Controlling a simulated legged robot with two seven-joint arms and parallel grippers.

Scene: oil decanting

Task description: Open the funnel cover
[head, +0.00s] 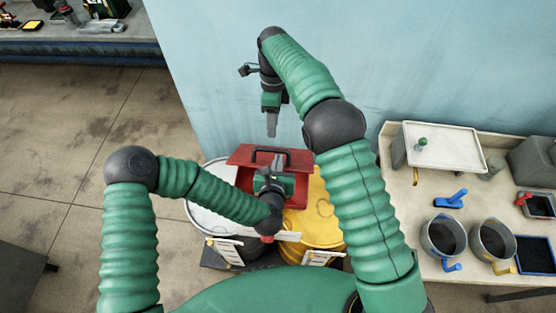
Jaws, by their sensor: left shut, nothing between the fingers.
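The red funnel (245,181) sits over the drums against the blue wall. Its red cover (240,155) has a black handle (287,154) and shows as a panel at the back. It looks tilted up, with darker red below it, but my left gripper hides much of the front, so I cannot tell how far. My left gripper (277,163) is shut and empty, over the funnel just in front of the handle; I cannot tell whether it touches the cover. My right gripper (271,126) hangs above and behind the cover, fingers down, apart from it; its opening is unclear.
A white-topped drum (205,212) and a yellow drum (325,235) stand under the funnel. A bench at right holds a white tray (455,147), two metal pots (443,236) and a blue tray (535,255). The blue wall (210,90) is close behind. Floor at left is open.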

